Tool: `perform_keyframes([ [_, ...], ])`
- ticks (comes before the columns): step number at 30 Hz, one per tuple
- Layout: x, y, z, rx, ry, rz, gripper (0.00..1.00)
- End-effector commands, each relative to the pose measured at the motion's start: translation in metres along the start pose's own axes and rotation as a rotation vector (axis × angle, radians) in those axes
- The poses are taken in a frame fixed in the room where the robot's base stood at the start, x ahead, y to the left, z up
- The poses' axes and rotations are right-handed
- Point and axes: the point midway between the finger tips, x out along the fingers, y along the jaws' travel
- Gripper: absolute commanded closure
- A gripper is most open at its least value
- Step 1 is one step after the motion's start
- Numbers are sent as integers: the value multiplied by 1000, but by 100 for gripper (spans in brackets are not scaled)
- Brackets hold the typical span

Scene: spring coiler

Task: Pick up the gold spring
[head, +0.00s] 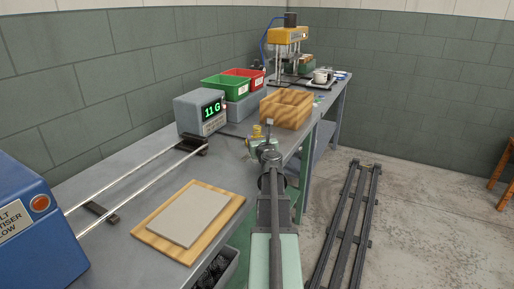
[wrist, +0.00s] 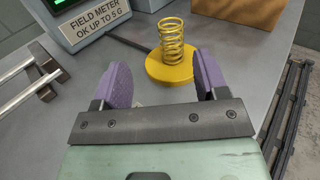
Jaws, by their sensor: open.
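The gold spring (wrist: 171,42) stands upright on a round yellow base (wrist: 170,70) on the grey bench, ahead of my gripper in the wrist view. In the head view the spring (head: 257,131) is small and partly hidden by my arm. My gripper (wrist: 158,84) is open, with its two purple finger pads apart and nothing between them. The spring and its base lie beyond the fingertips, a little right of the middle between them. In the head view my gripper (head: 264,145) is at the bench's right edge beside the spring.
A field meter (head: 201,112) reading 11 G stands left of the spring. A wooden box (head: 286,108) is just behind it. Green (head: 226,86) and red (head: 246,76) bins stand farther back. Metal rails (head: 130,183) and a board with a grey pad (head: 188,217) lie nearer on the bench.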

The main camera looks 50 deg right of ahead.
Motion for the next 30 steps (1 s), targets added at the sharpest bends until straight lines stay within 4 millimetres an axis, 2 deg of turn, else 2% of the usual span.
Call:
perform_keyframes([
  [2,0,-14,-2,46,-5,-33,33],
  [6,4,-14,0,51,-6,-35,33],
  [13,48,-15,0,48,-6,-30,33],
  [15,56,-15,0,47,-6,-30,33],
  [20,60,-14,1,46,-6,-30,33],
  [27,103,-16,2,45,-5,-30,33],
  [30,109,-16,2,45,-5,-30,33],
])
